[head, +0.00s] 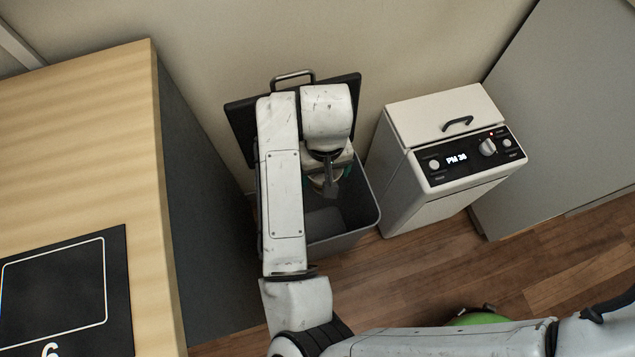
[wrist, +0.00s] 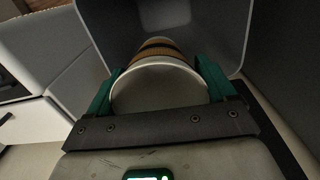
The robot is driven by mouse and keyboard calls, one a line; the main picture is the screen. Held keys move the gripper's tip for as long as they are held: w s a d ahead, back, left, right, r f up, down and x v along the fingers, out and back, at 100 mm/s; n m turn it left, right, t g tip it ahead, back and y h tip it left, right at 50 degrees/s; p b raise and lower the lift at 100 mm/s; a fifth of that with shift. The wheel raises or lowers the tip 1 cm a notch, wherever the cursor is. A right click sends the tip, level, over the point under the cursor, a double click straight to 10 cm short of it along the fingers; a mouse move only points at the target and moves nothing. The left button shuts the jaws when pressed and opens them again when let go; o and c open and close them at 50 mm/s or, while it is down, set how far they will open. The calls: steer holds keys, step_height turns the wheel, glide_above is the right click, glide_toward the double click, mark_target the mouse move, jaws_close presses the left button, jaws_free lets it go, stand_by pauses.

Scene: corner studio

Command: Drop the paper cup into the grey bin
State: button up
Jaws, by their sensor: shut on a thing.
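The grey bin (head: 352,239) stands on the floor against the wall, with its dark lid (head: 240,118) raised at the back. My gripper (head: 325,184) is over the bin's opening, mostly hidden by my arm in the head view. In the wrist view, my gripper (wrist: 160,92) has its green fingers on both sides of the paper cup (wrist: 160,76), shut on it. The cup is white-rimmed with a brown banded sleeve. The bin's grey inner walls (wrist: 222,30) surround the cup's far end in the wrist view. The cup can hardly be made out in the head view.
A white appliance (head: 440,150) with a dark control panel stands close to the right of the bin. A wooden-topped counter (head: 80,140) is at the left. Wooden floor (head: 400,270) is open in front of the appliance. A green object (head: 478,319) shows partly behind my arm.

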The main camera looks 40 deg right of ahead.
step_height(320, 180, down, 5)
steer(key=b, duration=0.4)
steer(key=o, duration=0.8)
step_height(320, 180, up, 11)
steer(key=p, duration=0.3)
steer(key=shift+f+p, duration=0.1)
steer(key=shift+p, duration=0.3)
